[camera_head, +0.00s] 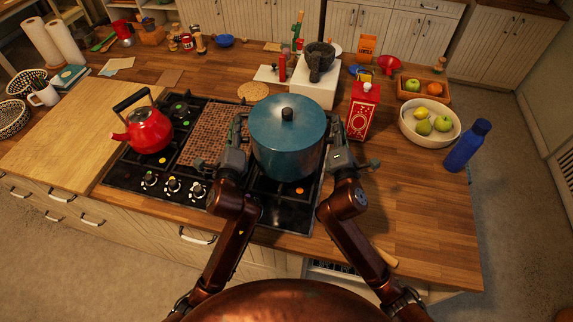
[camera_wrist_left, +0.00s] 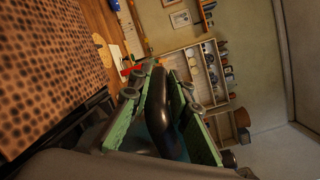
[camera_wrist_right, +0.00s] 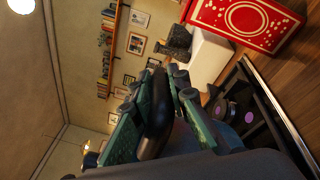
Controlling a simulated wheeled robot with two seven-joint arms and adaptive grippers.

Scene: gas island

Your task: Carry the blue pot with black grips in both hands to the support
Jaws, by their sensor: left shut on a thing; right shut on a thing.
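The blue pot (camera_head: 287,150), with its lid on and a black knob on top, is upright over the right part of the stove (camera_head: 262,212). I cannot tell whether its base touches the stove. My left gripper (camera_head: 237,142) is shut on the pot's left black grip (camera_wrist_left: 160,105). My right gripper (camera_head: 337,143) is shut on the right black grip (camera_wrist_right: 156,115). Two things could be the support: a brown perforated plate (camera_head: 208,135) on the stove's middle, left of the pot, or a round cork mat (camera_head: 252,91) behind the pot. I cannot tell which.
A red kettle (camera_head: 147,131) stands on the stove's left side. A red carton (camera_head: 361,112) stands close right of my right gripper. A white block with a mortar (camera_head: 318,62) is behind the pot.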

